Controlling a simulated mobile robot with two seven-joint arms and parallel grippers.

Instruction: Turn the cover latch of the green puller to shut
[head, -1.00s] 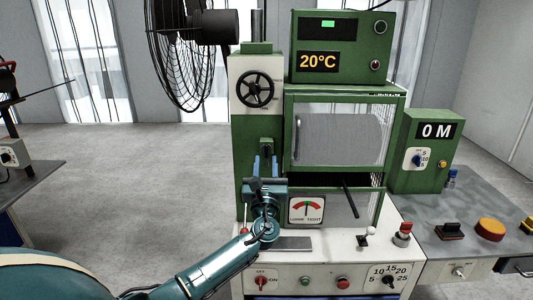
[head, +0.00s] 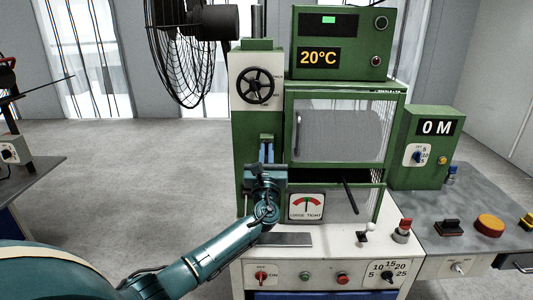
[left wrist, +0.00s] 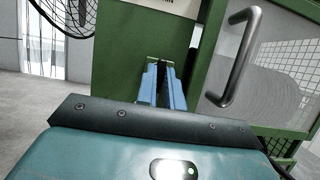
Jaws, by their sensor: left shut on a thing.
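The green puller (head: 246,130) stands in the middle of the head view, with a mesh-windowed cover (head: 390,105) on its front. The cover's grey bar handle (left wrist: 240,55) shows in the left wrist view, right of my fingers. My left gripper (head: 267,148) is at the green column just left of the cover. Its blue fingers (left wrist: 162,84) are nearly together, pointing at the column, and shut on the small cover latch there. The fingers hide most of the latch, so its angle cannot be told. My right gripper is out of view.
A black handwheel (head: 255,86) sits above my left gripper on the column. A loose/tight gauge (head: 306,206) and a dark lever (head: 350,196) are below and right. A black fan (head: 190,50) stands at the upper left.

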